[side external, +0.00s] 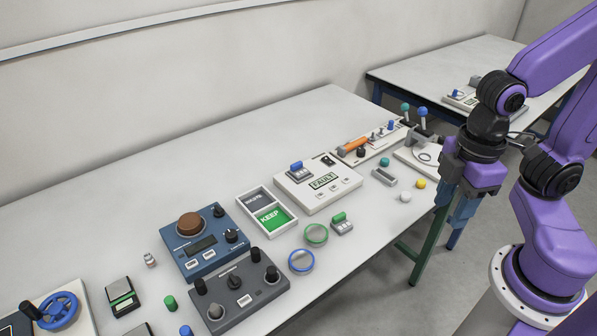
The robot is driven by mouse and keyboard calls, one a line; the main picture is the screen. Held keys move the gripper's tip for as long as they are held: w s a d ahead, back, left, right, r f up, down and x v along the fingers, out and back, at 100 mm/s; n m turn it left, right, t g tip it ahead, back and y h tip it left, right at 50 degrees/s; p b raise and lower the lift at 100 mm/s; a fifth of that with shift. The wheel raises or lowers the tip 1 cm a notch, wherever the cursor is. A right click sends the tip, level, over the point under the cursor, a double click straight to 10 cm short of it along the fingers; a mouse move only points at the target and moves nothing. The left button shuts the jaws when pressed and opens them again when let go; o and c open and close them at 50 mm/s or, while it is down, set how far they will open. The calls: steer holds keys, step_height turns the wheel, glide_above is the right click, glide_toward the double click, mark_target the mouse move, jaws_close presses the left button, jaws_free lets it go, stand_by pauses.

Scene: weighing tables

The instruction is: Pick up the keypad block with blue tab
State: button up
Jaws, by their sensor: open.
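The keypad block with blue tab (299,173) sits on the upper left part of the white FAULT panel (319,205). Its blue tab is on its top, and its grey keys face up. A similar keypad block with a green tab (342,225) lies on the table in front of the panel. My gripper (457,217) hangs off the table's right edge, well to the right of the blue-tab block. It is open, and I see nothing in it. Its fingertips are hard to make out against the table legs.
A KEEP tray (283,233) stands left of the panel. Blue (188,263) and dark grey (216,323) consoles are further left. Green (316,242) and blue (302,272) rings and small balls lie in front. A lever panel (362,157) stands behind right.

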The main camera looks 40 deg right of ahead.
steer(key=w+a+r+n, duration=0.1)
steer(key=w+a, duration=0.2)
steer(key=w, duration=0.4)
steer(key=w+a+r, duration=0.2)
steer(key=w+a, duration=0.2)
steer(key=w, duration=0.2)
steer(key=n, duration=0.4)
glide_above(297, 163)
steer(key=f, duration=1.7)
steer(key=shift+w+a+f, duration=0.2)
steer(key=shift+a, duration=0.05)
steer(key=shift+s+d+f, duration=0.1)
steer(key=shift+s+f, duration=0.05)
steer(key=shift+f, duration=1.2)
steer(key=shift+s+d+f, duration=0.1)
steer(key=shift+f, duration=1.2)
jaws_close()
